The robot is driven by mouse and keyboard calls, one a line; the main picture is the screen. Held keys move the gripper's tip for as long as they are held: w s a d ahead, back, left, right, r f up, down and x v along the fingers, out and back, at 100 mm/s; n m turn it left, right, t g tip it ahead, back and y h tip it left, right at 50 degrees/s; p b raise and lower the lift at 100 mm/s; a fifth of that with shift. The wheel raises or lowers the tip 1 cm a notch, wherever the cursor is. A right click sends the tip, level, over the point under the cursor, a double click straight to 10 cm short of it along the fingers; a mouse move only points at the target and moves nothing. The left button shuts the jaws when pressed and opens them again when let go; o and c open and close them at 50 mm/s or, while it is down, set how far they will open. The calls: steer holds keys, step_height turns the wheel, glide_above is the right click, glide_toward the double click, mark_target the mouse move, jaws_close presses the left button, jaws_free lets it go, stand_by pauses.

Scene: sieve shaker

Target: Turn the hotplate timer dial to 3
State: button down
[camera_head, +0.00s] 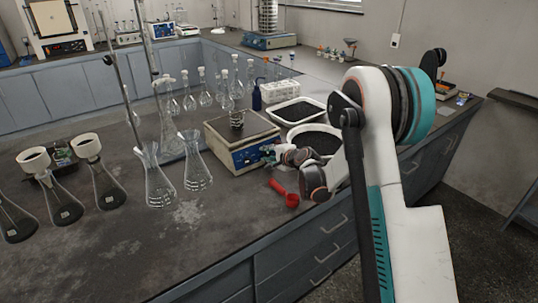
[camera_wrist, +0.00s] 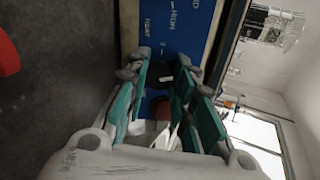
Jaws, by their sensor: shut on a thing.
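My gripper (camera_head: 268,153) is at the right part of that front panel. In the wrist view the blue panel (camera_wrist: 170,25) fills the top middle, with white lettering that includes "HIGH" and "HEAT". The fingertips (camera_wrist: 163,62) sit on either side of a small dark dial (camera_wrist: 165,78) and are shut on it. The dial is mostly hidden, and I cannot read its setting.
A red scoop (camera_head: 286,194) lies on the bench just in front of my gripper. Glass flasks (camera_head: 196,170) stand left of the hotplate. A white tray (camera_head: 299,111) and a round pan (camera_head: 315,140) of dark grains are at its right.

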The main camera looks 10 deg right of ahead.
steer(key=m, duration=1.2)
steer(key=shift+d+g+y, duration=0.1)
steer(key=shift+g+y, duration=0.2)
stand_by(0.4)
steer(key=c, duration=1.3)
jaws_free()
steer(key=v, duration=1.2)
steer(key=shift+f, duration=0.1)
steer(key=shift+c, duration=0.2)
